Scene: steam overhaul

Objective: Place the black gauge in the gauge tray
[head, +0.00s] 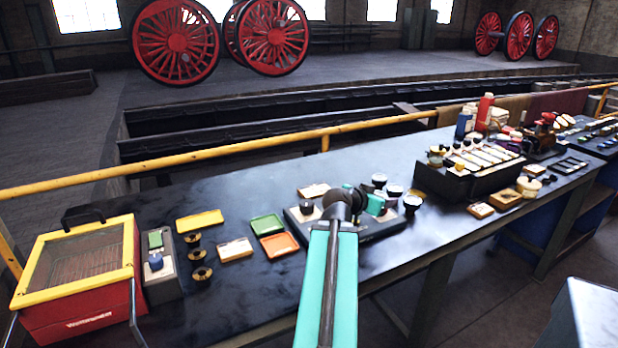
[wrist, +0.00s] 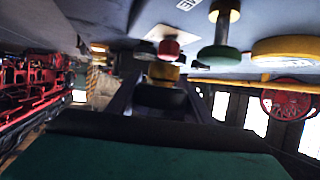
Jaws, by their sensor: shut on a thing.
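My gripper (wrist: 163,92) is shut on a dark, round thing (wrist: 161,97) in the wrist view, which looks like the black gauge; a brass-yellow part shows just beyond it. In the head view my teal arm reaches over the bench, and its dark wrist hides most of the gripper and what it holds. A low dark tray (head: 385,229), perhaps the gauge tray, lies under and beside the wrist.
A red box with a yellow-framed lid (head: 80,262) stands at the left end of the bench. Green (head: 267,224) and orange (head: 279,245) trays lie left of the arm. A dark rack (head: 470,180) stands to the right.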

